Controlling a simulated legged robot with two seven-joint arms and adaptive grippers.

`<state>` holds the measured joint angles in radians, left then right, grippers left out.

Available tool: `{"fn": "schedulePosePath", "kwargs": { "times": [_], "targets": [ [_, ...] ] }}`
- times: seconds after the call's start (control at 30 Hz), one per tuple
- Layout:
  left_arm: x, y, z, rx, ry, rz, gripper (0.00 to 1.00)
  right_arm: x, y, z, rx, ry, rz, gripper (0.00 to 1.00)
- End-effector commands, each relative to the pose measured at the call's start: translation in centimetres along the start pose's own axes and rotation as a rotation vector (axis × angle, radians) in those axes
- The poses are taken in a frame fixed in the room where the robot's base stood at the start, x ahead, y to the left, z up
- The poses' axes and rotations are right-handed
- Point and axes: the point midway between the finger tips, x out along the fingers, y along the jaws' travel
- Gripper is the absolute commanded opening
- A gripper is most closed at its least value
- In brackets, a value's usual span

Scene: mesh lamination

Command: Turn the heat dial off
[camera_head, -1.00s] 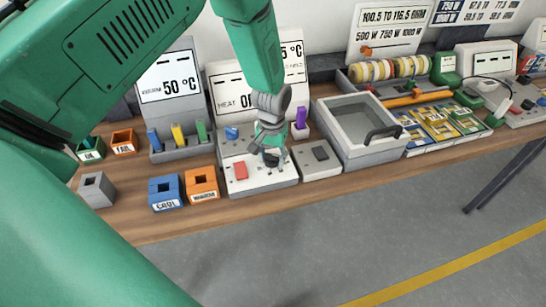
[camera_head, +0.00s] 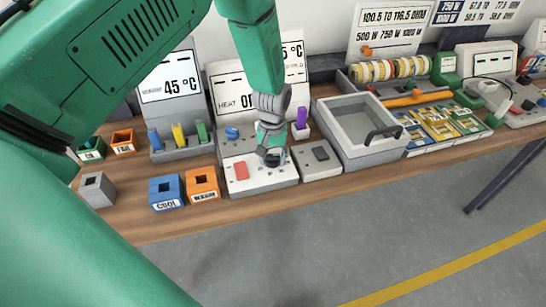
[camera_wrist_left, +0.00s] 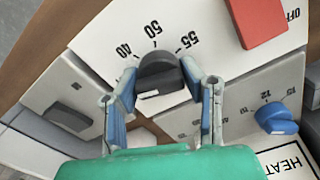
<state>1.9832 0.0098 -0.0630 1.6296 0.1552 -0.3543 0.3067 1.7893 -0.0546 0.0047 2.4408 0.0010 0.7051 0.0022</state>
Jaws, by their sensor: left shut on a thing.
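A black dial (camera_wrist_left: 158,72) with 40, 50 and 55 printed around it sits on a white panel (camera_head: 262,178). My left gripper (camera_wrist_left: 159,82) points down, with its two blue-padded fingers shut on either side of this dial. In the head view the left gripper (camera_head: 271,153) largely hides the dial. A red switch (camera_wrist_left: 257,18) marked OFF is beside it, and it also shows in the head view (camera_head: 240,170). A blue knob (camera_wrist_left: 276,118) with 12 and 15 by it is near a HEAT label (camera_wrist_left: 287,166). My right gripper is not in view.
A sign reading HEAT (camera_head: 228,104) stands behind the panel, its state word partly hidden by my arm. Blue (camera_head: 166,192) and orange (camera_head: 202,183) boxes stand left; a grey bin (camera_head: 350,137) with a handle stands right.

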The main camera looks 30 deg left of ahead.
Motion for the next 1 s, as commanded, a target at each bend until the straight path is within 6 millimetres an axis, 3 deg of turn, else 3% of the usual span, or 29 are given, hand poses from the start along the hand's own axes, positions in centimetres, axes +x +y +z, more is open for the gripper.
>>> {"fn": "schedulePosePath", "kwargs": {
  "times": [0.03,0.07,0.47,1.0],
  "targets": [
    [0.0,0.0,-0.1,-0.002,0.002,0.001,0.46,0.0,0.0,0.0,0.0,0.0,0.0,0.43],
    [0.0,0.0,-0.1,-0.002,0.002,0.001,0.56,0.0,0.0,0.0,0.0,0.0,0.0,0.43],
    [-0.6,0.0,-0.1,0.0,0.002,0.001,0.56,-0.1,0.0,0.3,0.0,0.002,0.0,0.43],
    [-10.4,0.1,-0.2,-0.001,0.002,0.001,0.56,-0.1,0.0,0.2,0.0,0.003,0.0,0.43]
  ]
}}
